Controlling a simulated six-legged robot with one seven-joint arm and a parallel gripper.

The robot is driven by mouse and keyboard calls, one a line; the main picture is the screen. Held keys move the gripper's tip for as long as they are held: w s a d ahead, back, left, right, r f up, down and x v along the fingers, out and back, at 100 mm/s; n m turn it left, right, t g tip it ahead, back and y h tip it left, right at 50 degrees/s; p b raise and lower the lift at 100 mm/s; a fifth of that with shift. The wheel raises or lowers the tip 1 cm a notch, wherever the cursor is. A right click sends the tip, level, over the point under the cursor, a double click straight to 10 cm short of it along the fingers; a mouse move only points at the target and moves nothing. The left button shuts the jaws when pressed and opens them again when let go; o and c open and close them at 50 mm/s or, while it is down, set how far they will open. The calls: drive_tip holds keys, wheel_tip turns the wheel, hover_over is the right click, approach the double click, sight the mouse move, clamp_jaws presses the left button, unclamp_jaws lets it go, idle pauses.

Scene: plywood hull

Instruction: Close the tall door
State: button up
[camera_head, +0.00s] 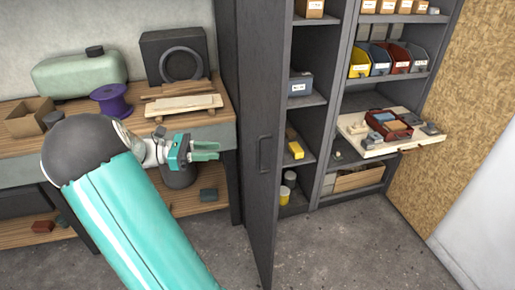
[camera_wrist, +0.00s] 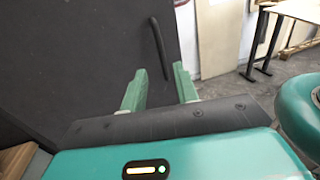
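The tall door (camera_head: 258,80) is a dark grey panel standing swung open from the left side of a tall grey cabinet (camera_head: 317,100). It carries a dark vertical bar handle (camera_head: 264,152). In the wrist view the door (camera_wrist: 80,50) fills the upper left, and the handle (camera_wrist: 160,48) shows just beyond and between my fingertips. My gripper (camera_head: 217,151) is to the left of the door, with its teal fingers pointing toward it. The fingers are apart and empty, and they also show in the wrist view (camera_wrist: 158,80). The handle looks clear of the fingers.
A wooden workbench (camera_head: 222,112) with a green tank, a purple spool and boards stands left of the door. The cabinet shelves hold bins and boxes. A loaded pull-out tray (camera_head: 372,152) juts out at the right. The concrete floor (camera_head: 350,240) in front is clear.

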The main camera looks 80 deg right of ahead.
hover_over(258, 168)
drive_tip(key=shift+d, duration=0.35)
drive_tip(key=shift+c, duration=0.2)
clamp_jaws()
